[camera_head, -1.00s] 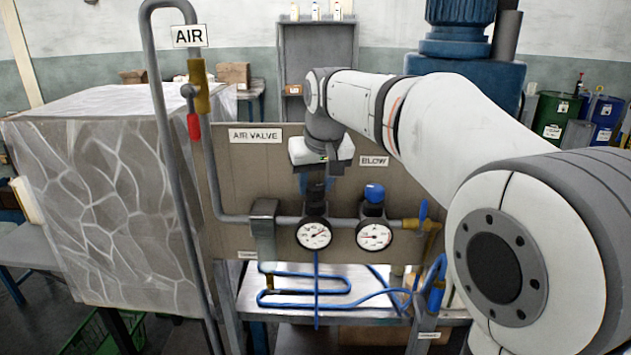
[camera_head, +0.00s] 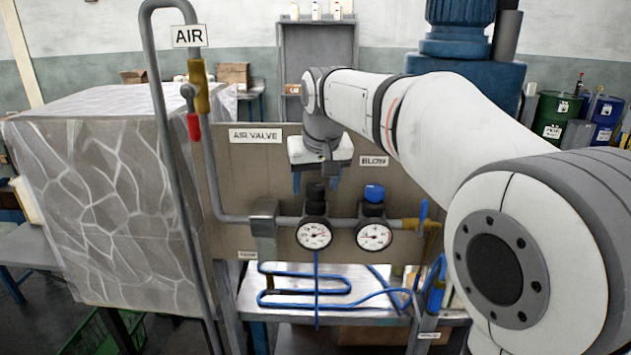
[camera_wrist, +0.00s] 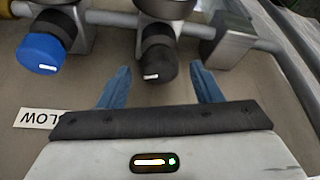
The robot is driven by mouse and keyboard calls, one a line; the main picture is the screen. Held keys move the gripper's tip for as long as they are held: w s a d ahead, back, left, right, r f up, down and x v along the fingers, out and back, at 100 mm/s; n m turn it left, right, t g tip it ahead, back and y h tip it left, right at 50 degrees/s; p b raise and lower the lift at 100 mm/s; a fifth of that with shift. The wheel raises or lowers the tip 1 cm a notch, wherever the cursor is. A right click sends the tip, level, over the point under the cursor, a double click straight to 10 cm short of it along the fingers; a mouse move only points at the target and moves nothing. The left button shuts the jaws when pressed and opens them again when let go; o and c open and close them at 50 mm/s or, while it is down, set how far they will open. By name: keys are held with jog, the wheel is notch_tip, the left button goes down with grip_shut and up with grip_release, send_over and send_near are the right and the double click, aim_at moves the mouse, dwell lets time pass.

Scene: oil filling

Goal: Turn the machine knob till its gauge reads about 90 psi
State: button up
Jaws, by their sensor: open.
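The black machine knob (camera_head: 316,194) sits on top of the left regulator on the air panel. Its round white gauge (camera_head: 314,235) faces me below it; the numbers and needle are too small to read surely. My gripper (camera_head: 312,183) is open and empty, pointing down, just above and behind the knob in the head view. In the wrist view the black knob (camera_wrist: 159,60) lies between the two spread blue fingers of my gripper (camera_wrist: 160,68), with a gap on each side.
A blue knob (camera_head: 374,193) with its own gauge (camera_head: 374,236) stands close to the right on the same pipe; the blue knob also shows in the wrist view (camera_wrist: 42,50). A metal block (camera_head: 264,212) is on the pipe to the left. The panel (camera_head: 225,150) stands behind.

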jog(key=v, duration=0.7)
jog(key=shift+s+r+b, duration=0.2)
jog(key=shift+r+b, duration=0.1)
jog(key=shift+r, duration=0.05)
jog(key=shift+d, duration=0.1)
jog(key=s+d+f+m, duration=0.1)
jog(key=s+d+f, duration=0.4)
jog(key=s+f, duration=0.2)
jog(key=s+d+f+m, duration=0.1)
jog(key=s+d+f, duration=0.4)
jog(key=s+f, duration=0.3)
jog(key=s+d+f+h, duration=0.1)
jog(key=s+d+f, duration=0.4)
jog(key=s+f, duration=0.3)
jog(key=shift+s+d+m+g, duration=0.15)
jog(key=shift+s+m+g, duration=0.25)
jog(key=shift+s, duration=0.05)
